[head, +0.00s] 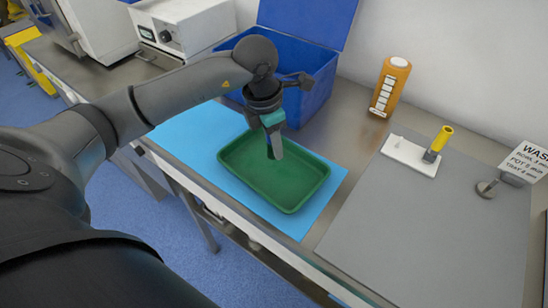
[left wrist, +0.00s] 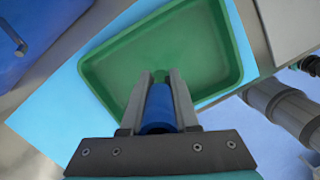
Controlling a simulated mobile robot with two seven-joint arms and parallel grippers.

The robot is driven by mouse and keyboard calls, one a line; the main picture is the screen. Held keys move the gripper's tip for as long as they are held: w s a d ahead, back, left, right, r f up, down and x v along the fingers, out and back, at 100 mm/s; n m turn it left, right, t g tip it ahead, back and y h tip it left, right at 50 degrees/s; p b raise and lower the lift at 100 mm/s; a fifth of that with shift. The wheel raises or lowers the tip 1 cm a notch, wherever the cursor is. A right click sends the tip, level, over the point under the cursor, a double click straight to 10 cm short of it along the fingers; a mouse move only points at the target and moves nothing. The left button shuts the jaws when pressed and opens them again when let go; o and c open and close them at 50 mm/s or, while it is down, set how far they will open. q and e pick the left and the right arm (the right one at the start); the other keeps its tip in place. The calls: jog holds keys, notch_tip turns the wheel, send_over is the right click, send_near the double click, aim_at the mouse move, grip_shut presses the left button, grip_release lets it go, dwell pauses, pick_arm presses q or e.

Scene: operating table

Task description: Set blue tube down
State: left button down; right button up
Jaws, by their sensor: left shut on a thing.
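My left gripper (head: 276,150) is over the left part of a green tray (head: 304,200). In the left wrist view its two fingers (left wrist: 160,82) are shut on a blue tube (left wrist: 159,105), which lies lengthwise between them. The tray (left wrist: 229,40) shows beyond the fingertips, and its visible floor is empty. In the head view the tube is hidden by the gripper. I cannot tell whether the tube touches the tray. My right gripper is not in view.
The tray lies on a light blue mat (head: 192,137). A blue bin (head: 312,97) with its lid up stands behind. To the right are an orange bottle (head: 391,84), a white holder (head: 405,154) with a yellow-topped item (head: 439,142), a grey mat (head: 420,240) and a wash sign (head: 527,163).

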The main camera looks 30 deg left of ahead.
aim_at(276, 168)
pick_arm(q)
jog(key=shift+f, duration=2.35)
jog(key=shift+f+b, duration=0.1)
jog(key=shift+b, duration=0.25)
jog(key=c, duration=0.7)
grip_release()
jog(key=shift+o, duration=0.2)
notch_tip(276, 168, up, 12)
jog(key=s+a+p, duration=0.1)
jog(key=shift+s, duration=0.25)
